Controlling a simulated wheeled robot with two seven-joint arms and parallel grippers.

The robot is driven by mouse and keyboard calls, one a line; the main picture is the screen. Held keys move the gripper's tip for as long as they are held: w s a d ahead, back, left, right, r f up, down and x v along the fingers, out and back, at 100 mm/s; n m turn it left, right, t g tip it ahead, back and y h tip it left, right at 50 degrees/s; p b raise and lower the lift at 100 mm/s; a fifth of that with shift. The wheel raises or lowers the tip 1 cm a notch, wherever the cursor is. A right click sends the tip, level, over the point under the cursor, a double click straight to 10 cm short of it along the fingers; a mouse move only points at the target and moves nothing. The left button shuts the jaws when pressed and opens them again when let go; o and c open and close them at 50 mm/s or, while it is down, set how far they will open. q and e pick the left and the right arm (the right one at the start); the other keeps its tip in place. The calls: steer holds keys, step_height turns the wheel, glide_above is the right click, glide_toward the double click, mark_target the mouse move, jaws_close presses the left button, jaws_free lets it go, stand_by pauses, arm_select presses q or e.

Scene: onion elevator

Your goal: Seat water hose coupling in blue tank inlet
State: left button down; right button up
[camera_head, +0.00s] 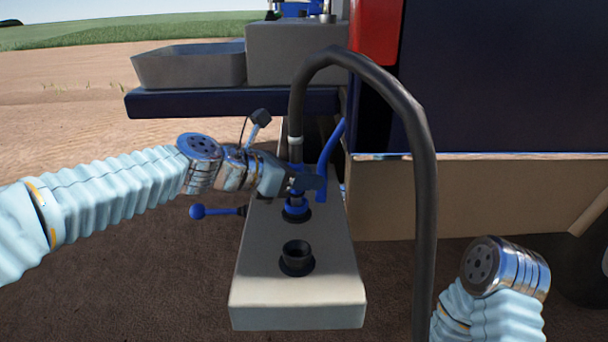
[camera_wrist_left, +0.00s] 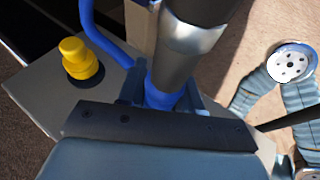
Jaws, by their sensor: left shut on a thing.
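My left gripper (camera_head: 303,183) is shut on the water hose coupling (camera_wrist_left: 161,95), which looks blue in the left wrist view. A thick black hose (camera_head: 428,190) with a silver band (camera_wrist_left: 192,40) rises from the coupling and arches over to the right. The coupling is roughly upright, directly above the blue inlet (camera_head: 296,214) on the beige tank top (camera_head: 262,255). Its lower end meets or nearly meets the inlet; the fingers partly hide it, so I cannot tell how deep it sits. My right arm is at the lower right of the head view; its gripper is not in view.
A black open port (camera_head: 297,256) is nearer on the tank top. A blue ball-ended lever (camera_head: 198,212) sticks out left. A blue hose (camera_head: 329,163) runs close behind the gripper. A yellow cap (camera_wrist_left: 80,58) shows in the wrist view. A machine body (camera_head: 500,80) stands at right.

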arm_select(q)
steer(key=shift+f, duration=0.25)
stand_by(0.3)
steer(key=shift+f, duration=0.3)
steer(key=shift+f+b, duration=0.3)
steer(key=shift+f, duration=0.05)
stand_by(0.4)
steer(key=c, duration=0.7)
jaws_free()
